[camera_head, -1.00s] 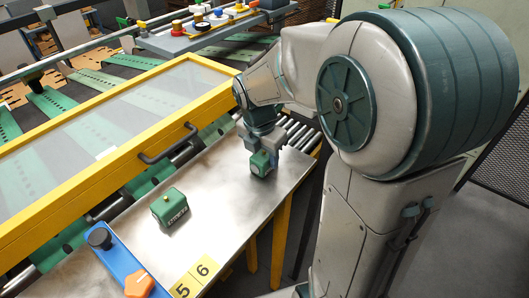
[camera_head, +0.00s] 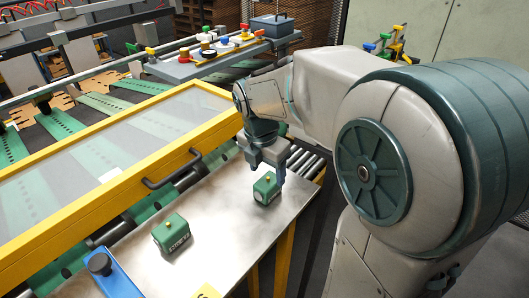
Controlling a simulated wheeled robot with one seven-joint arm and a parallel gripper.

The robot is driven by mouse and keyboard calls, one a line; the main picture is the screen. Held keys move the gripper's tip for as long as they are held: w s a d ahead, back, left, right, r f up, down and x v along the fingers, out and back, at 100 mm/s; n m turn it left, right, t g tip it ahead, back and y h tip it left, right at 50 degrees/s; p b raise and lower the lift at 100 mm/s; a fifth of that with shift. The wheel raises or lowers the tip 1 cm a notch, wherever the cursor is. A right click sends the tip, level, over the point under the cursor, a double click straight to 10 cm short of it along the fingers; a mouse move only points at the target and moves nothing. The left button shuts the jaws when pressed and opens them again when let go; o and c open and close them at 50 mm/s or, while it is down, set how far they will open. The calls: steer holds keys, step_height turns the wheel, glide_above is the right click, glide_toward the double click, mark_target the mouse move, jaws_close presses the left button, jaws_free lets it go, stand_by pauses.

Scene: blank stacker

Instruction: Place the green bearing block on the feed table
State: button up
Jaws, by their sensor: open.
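A green bearing block (camera_head: 266,190) with a small yellow knob sits on the bare metal feed table (camera_head: 225,216), near its far right end. My gripper (camera_head: 266,170) is open just above this block, with one finger showing at the block's right side. I cannot tell whether the fingers touch it. A second green block (camera_head: 172,234) with a yellow knob and white lettering stands on the same table, nearer the camera and to the left.
A yellow-framed clear guard with a dark handle (camera_head: 172,170) borders the table on the left. Rollers (camera_head: 305,162) lie beyond its far end. A blue fixture with a black knob (camera_head: 100,264) is at the near left. The table between the blocks is clear.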

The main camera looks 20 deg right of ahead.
mark_target(264, 184)
step_height(264, 184, up, 7)
steer(key=s+f+m+t, duration=0.1)
steer(key=s+f+m, duration=0.2)
steer(key=s+m, duration=0.4)
steer(key=s+f+m+t+y, duration=0.1)
steer(key=s+f+m, duration=0.2)
steer(key=m, duration=1.5)
steer(key=shift+s+d+f+t, duration=0.3)
steer(key=shift+s+f, duration=0.05)
steer(key=shift+s, duration=1.75)
